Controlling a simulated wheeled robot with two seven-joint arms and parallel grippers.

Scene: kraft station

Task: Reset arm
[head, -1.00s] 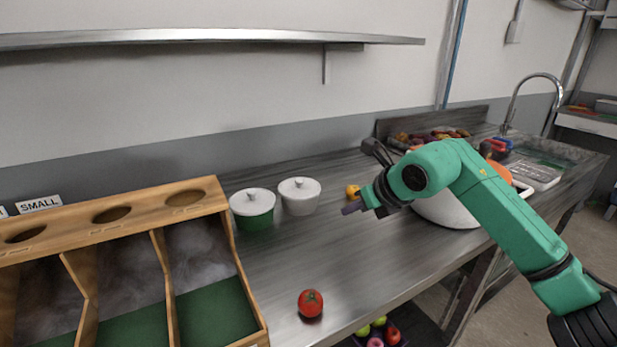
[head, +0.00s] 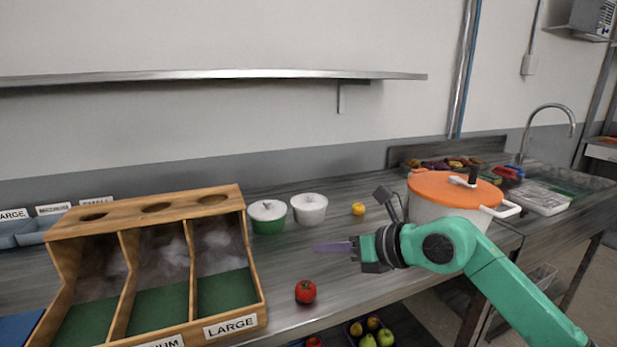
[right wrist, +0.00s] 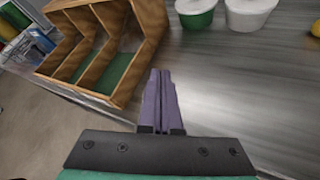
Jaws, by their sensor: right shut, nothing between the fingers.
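My right gripper (head: 334,247) is over the counter, its purple fingers shut together and empty. It points left, with the arm coming in from the lower right. In the right wrist view the shut fingers (right wrist: 160,85) show above the counter, to the right of the wooden organizer (right wrist: 125,60). My left gripper is in no current view.
The wooden organizer (head: 258,275) stands at the left. A tomato (head: 305,291) lies near the front edge. A green pot (head: 268,222), a white pot (head: 309,212) and a yellow item (head: 358,209) stand behind. A large orange-lidded pot (head: 430,210) stands by my right arm.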

